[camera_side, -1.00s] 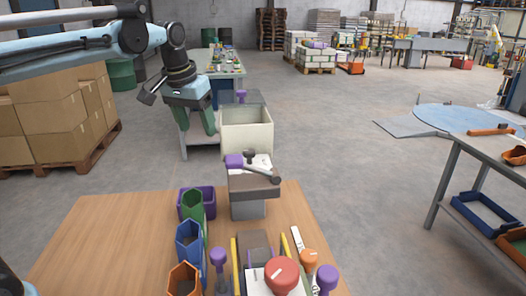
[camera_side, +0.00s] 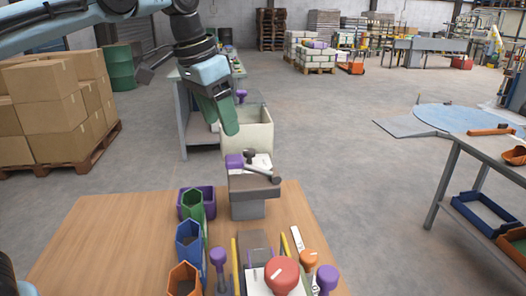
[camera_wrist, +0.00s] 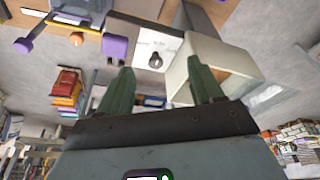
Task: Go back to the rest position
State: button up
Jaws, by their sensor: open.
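My gripper (camera_side: 229,128) hangs from my arm at the upper left of the side view, its green fingers pointing down in front of the cream bin (camera_side: 262,136). In the wrist view the two green fingers of my gripper (camera_wrist: 162,82) stand wide apart with nothing between them. The gripper is open and empty. From the side, one finger largely hides the other. The fingers appear above the stand (camera_side: 248,208) with its purple block (camera_side: 234,161) and dark knob; I cannot tell the exact height.
A wooden table (camera_side: 110,235) holds green (camera_side: 193,207), blue (camera_side: 188,240) and orange (camera_side: 184,279) hexagonal cups and several knobbed tools. Boxes (camera_side: 45,110) are stacked on a pallet at left. A grey workbench (camera_side: 480,150) stands at right. The floor between is clear.

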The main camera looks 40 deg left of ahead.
jog(key=shift+w+d+n, duration=0.3)
jog(key=shift+d+n, duration=0.1)
jog(key=shift+d, duration=0.3)
dwell(1.4)
